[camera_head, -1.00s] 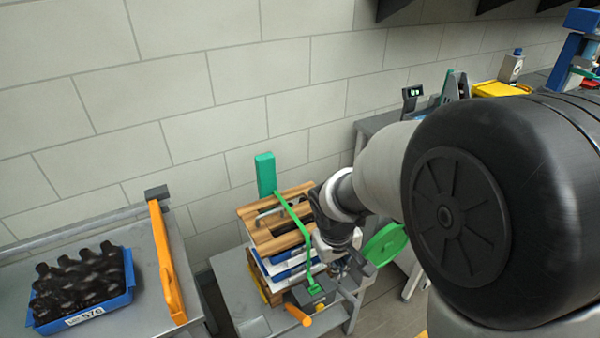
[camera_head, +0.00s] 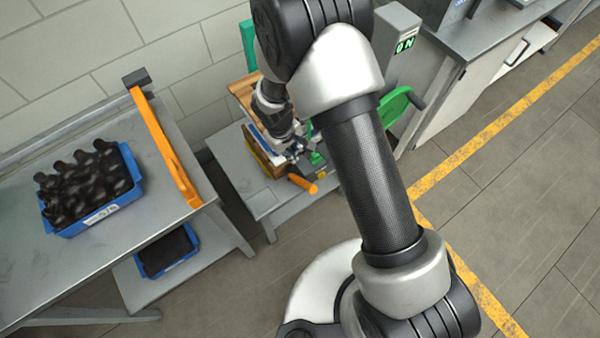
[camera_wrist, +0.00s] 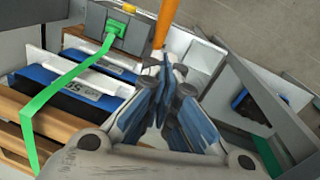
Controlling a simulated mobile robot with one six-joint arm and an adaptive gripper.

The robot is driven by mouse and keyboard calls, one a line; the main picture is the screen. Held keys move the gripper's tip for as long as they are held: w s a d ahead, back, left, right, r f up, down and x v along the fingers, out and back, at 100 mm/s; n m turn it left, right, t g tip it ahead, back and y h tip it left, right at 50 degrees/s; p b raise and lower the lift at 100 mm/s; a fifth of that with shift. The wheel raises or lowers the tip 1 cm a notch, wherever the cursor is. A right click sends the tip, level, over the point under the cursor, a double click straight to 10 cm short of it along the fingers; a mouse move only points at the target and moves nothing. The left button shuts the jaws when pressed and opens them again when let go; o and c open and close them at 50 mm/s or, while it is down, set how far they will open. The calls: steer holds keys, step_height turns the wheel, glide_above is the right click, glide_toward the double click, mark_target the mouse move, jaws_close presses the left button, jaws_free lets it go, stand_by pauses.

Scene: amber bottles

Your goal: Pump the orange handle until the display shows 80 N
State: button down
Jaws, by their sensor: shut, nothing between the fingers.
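The orange handle (camera_head: 302,184) sticks out from the front of the bench holding a strapped stack. In the wrist view the orange handle (camera_wrist: 163,24) rises at the top, just beyond my fingertips. My gripper (camera_head: 300,152) is shut and empty, close behind the handle in the head view. In the wrist view my gripper (camera_wrist: 164,70) has its fingertips together near the handle's lower end; I cannot tell if they touch it. The display (camera_head: 405,46) reads 0 N in green digits. A green strap (camera_wrist: 60,88) runs over the stack to a grey block (camera_wrist: 122,30).
A blue crate of dark bottles (camera_head: 135,170) stands on the left bench beside an orange bar (camera_head: 165,150). Another blue crate (camera_head: 165,252) sits below. A green wheel (camera_head: 392,106) is right of my arm. Open floor with yellow lines lies to the right.

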steer(key=b, duration=0.4)
glide_above(302, 181)
steer(key=w+a, duration=0.1)
steer(key=a, duration=0.1)
step_height(302, 181, down, 11)
steer(key=shift+s+d+f+b, duration=0.4)
steer(key=shift+d+f+b, duration=0.1)
steer(key=shift+f, duration=0.15)
steer(key=shift+s+d+f, duration=0.2)
steer(key=shift+s+d, duration=0.05)
steer(key=shift+d, duration=0.05)
steer(key=shift+f+b, duration=0.1)
steer(key=shift+b, duration=0.25)
